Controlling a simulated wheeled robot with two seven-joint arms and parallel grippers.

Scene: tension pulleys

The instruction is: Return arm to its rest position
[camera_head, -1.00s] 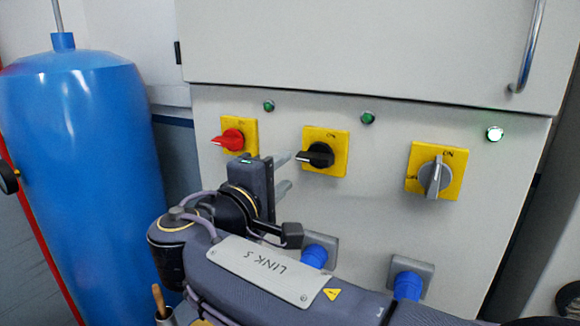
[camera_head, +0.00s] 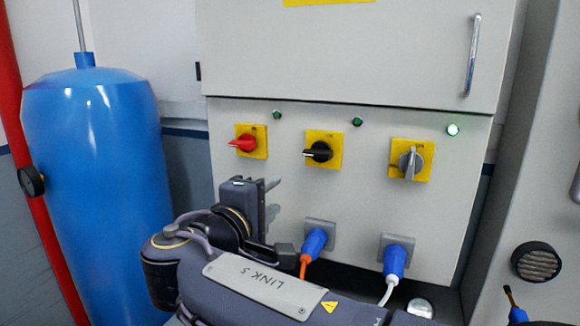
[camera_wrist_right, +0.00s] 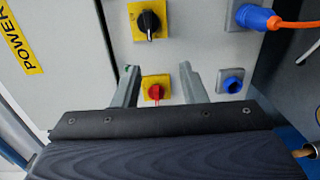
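My right arm reaches in from the bottom of the head view. Its gripper (camera_head: 274,198) is in front of the grey control panel (camera_head: 360,195), below the red and black switches, touching neither. In the right wrist view the two fingers (camera_wrist_right: 158,68) stand apart with nothing between them. The red switch (camera_head: 243,144) and black switch (camera_head: 318,152) have knobs pointing sideways; the grey switch (camera_head: 410,162) has its handle upright. The red switch shows beyond the finger gap in the wrist view (camera_wrist_right: 155,92). My left gripper is not in view.
Blue plugs (camera_head: 315,241) and (camera_head: 395,259) with orange and white cables sit in sockets below the switches. A blue tank (camera_head: 95,190) and red pipe (camera_head: 40,220) stand left. The right indicator lamp (camera_head: 453,130) is lit. A cabinet handle (camera_head: 472,55) projects above.

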